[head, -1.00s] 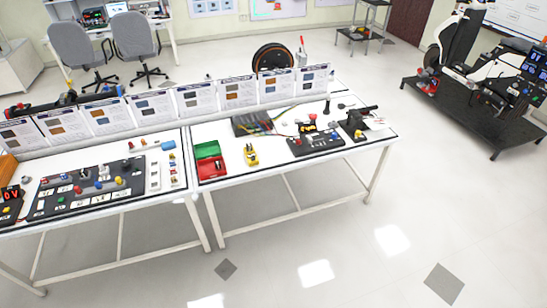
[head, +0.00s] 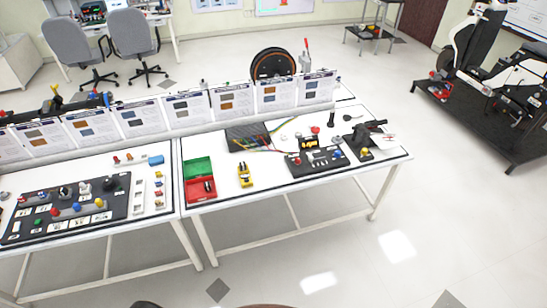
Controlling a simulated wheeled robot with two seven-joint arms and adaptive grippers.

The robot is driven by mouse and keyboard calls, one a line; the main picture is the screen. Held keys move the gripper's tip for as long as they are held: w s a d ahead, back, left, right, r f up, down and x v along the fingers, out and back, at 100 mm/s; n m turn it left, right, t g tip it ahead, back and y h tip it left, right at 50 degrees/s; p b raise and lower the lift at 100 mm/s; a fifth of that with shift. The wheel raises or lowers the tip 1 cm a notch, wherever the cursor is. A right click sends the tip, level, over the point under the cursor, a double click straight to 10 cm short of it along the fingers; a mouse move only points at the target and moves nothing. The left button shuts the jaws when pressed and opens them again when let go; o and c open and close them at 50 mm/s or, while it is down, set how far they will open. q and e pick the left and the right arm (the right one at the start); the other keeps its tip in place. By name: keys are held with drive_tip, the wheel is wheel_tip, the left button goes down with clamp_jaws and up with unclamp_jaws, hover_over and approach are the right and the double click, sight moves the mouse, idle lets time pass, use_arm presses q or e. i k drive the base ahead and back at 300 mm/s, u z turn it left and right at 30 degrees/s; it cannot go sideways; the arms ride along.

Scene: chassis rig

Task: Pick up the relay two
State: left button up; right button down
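No part is readably labelled relay two, so I cannot tell which it is. A white strip (head: 138,196) on the left table holds small parts, and a few small coloured pieces (head: 159,194) lie in a row beside it. A green and red box (head: 200,168) on the right table has small dark parts in its red half. A yellow device (head: 244,175) stands to the right of the box. Neither of my grippers shows in the head view.
A black board (head: 70,208) with knobs lies on the left table (head: 150,226). The right table (head: 265,180) holds a black control panel (head: 317,161), wires and a black lever device (head: 364,139). Upright sheets (head: 188,107) line the back. The floor in front is clear.

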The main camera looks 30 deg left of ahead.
sight(242, 165)
drive_tip(key=z, duration=0.05)
drive_tip(key=i, duration=0.85)
drive_tip(key=u, duration=0.65)
drive_tip(key=i, duration=0.6)
drive_tip(key=u, duration=0.4)
